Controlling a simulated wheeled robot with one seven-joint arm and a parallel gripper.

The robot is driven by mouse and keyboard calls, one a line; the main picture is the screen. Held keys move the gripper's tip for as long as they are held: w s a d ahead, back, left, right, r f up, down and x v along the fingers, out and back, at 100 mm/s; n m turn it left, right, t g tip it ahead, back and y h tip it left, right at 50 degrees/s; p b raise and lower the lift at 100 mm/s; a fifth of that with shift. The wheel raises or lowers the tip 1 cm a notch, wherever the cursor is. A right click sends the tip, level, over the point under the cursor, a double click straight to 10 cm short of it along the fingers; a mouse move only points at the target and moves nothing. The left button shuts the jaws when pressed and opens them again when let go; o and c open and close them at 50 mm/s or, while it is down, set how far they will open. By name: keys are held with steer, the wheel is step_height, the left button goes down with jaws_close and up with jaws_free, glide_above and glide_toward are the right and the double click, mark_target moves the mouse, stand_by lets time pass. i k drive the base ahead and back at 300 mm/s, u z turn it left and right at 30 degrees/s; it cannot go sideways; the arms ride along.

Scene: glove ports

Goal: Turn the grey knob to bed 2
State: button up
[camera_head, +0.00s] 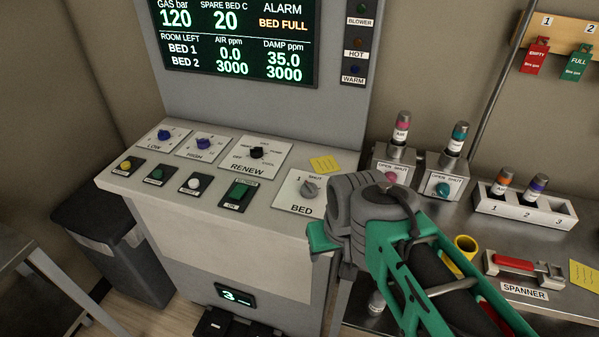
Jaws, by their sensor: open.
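The grey knob (310,188) sits on a white plate marked BED (299,203) at the right end of the console's sloped panel. The plate shows the labels "1" and "SHUT" on its upper edge; its right side, where a "2" might be, is hidden behind my arm. My gripper (322,240) is green and grey, in front of and just right of the BED plate. Its jaws are open, though its fingertips show only in part. It looks apart from the knob. The screen (240,40) reads "BED FULL", with Bed 1 air at 0.0 and Bed 2 at 3000.
Left of the BED plate are a black RENEW knob (257,152), two blue knobs and several push buttons. A yellow note (324,164) lies behind the plate.

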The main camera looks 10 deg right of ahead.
mark_target(308, 190)
steer(key=i, duration=0.2)
steer(key=k, duration=1)
steer(key=u, duration=1.7)
steer(key=i, duration=1.35)
steer(key=z, duration=1.55)
